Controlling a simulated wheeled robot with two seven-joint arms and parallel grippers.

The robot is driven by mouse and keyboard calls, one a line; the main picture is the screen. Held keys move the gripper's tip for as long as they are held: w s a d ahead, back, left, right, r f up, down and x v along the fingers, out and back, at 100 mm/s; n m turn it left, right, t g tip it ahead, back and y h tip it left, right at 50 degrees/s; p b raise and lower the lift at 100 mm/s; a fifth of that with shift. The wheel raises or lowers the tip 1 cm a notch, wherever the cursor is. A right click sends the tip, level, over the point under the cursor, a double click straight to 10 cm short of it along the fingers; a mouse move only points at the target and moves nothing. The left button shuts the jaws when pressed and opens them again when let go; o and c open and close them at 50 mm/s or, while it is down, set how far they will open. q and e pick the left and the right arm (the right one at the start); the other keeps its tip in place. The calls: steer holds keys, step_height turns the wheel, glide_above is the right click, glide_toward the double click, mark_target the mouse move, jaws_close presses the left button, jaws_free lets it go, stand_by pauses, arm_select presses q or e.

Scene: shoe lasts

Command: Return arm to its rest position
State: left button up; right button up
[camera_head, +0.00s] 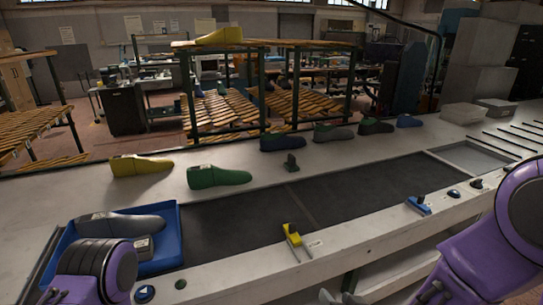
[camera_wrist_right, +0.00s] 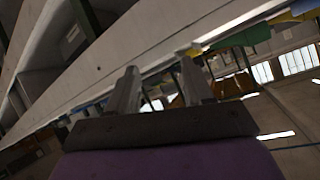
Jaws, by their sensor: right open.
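My right gripper (camera_wrist_right: 160,85) shows in the right wrist view with its two grey fingers apart and nothing between them. In the head view my purple right arm comes in at the lower right, away from the shoe lasts. My purple left arm shows at the lower left, in front of the blue tray (camera_head: 178,235); its gripper cannot be made out. A grey last (camera_head: 120,223) lies in the tray. A yellow last (camera_head: 141,166) and a green last (camera_head: 219,177) stand on the pale bench (camera_head: 75,190).
Several more lasts, including a dark blue one (camera_head: 282,142), stand along the bench's back. A dark belt (camera_head: 345,190) runs along the bench. A yellow-handled device (camera_head: 292,236) and a blue device (camera_head: 418,205) sit on the front edge. Wooden racks (camera_head: 225,108) stand behind.

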steer(key=s+d+f+m+g+h+b, duration=0.1)
steer(key=s+d+f+m+g+h, duration=0.15)
steer(key=s+d+f, duration=0.5)
steer(key=s+d+f+m+g+h+b, duration=0.1)
steer(key=s+d+f+m+g+h, duration=0.25)
steer(key=f, duration=0.75)
steer(key=s+d+f+g, duration=0.1)
steer(key=s+d+f, duration=0.1)
steer(key=s, duration=0.4)
steer(key=s+d+f+n+g+b, duration=0.1)
steer(key=s+d+f, duration=0.1)
steer(key=s+f, duration=0.2)
steer(key=s, duration=0.3)
steer(key=shift+f+g+y, duration=0.3)
steer(key=shift+y, duration=0.1)
